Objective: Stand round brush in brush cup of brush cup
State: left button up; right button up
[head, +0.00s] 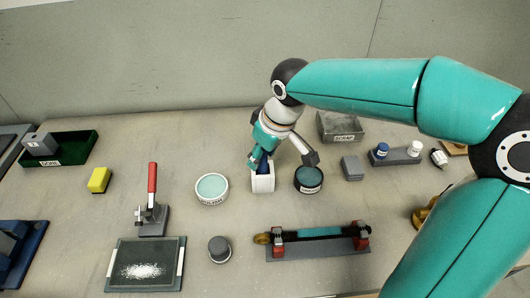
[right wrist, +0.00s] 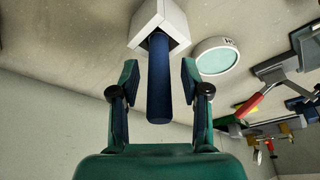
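The round brush (head: 262,161) shows as a dark blue handle that stands in the white square brush cup (head: 263,184) in the middle of the table. In the right wrist view the blue handle (right wrist: 159,85) comes out of the open mouth of the white cup (right wrist: 160,20); the brush's other end is hidden inside. My right gripper (head: 282,163) is above the cup with its fingers spread. In the right wrist view its fingers (right wrist: 159,70) are on both sides of the handle, with gaps, not touching it. My left gripper is out of view.
A round pale-topped tub (head: 212,188) stands left of the cup, and a dark round tub (head: 308,180) stands close on its right. A toggle clamp with a red handle (head: 152,190) is further left. A rack with a teal rod (head: 318,235) lies in front.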

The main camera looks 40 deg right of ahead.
jog(key=shift+r, duration=0.15)
jog(key=p+v, duration=0.1)
jog(key=v, duration=1.5)
jog(key=shift+r+p, duration=0.3)
jog(key=shift+r, duration=0.05)
